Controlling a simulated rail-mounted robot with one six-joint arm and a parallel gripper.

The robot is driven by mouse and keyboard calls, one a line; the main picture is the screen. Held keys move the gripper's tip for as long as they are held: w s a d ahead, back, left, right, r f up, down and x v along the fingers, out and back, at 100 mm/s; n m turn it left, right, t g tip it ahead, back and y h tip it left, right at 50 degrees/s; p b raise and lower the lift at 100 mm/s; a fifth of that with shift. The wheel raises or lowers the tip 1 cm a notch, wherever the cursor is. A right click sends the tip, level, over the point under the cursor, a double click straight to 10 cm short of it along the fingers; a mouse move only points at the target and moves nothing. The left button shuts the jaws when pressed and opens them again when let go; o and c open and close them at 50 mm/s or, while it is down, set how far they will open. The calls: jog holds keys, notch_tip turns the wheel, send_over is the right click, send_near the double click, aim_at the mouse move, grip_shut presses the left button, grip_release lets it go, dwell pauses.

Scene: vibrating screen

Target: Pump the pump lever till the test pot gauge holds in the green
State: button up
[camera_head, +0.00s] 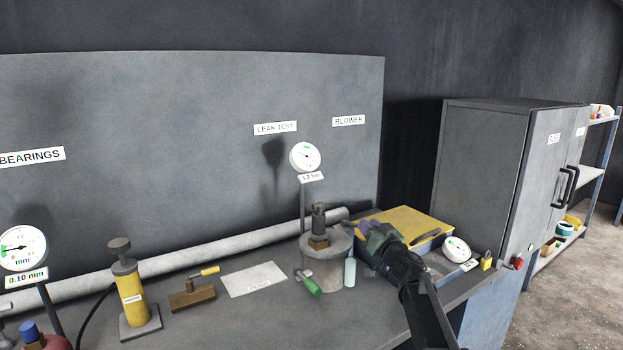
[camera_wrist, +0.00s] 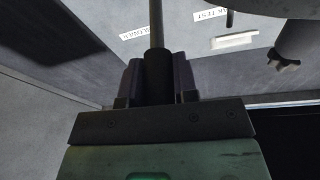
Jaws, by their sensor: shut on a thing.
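The test pot (camera_head: 326,265) is a grey cylinder on the bench, with a dark upright pump body (camera_head: 319,216) on its lid. The test pot gauge (camera_head: 305,157) stands on a post above it. It has a white dial, a small green mark near the top and a tag reading 1.2 bar; its needle is too small to read surely. My gripper (camera_head: 369,230) is just right of the pot top. In the wrist view its dark fingers (camera_wrist: 157,82) are shut around the black grip of the pump lever (camera_wrist: 156,58). The lever's thin rod runs up out of that view.
A yellow-topped case (camera_head: 408,222) lies behind my gripper, and a second gauge (camera_head: 456,249) is to its right. A green-handled valve (camera_head: 307,283) and pale bottle (camera_head: 350,272) are close to the pot. A grey cabinet (camera_head: 485,165) stands at right.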

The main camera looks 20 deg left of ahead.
jog(key=shift+g+h, duration=0.5)
jog(key=r+p, duration=0.1)
jog(key=p, duration=0.1)
jog(key=r+p, duration=0.2)
jog(key=w+a+r+p, duration=0.1)
jog(key=r, duration=0.1)
jog(key=shift+w+p, duration=0.1)
jog(key=shift+p, duration=0.3)
jog(key=shift+w+a+f, duration=0.15)
jog(key=shift+a+f, duration=0.1)
jog(key=shift+f, duration=0.25)
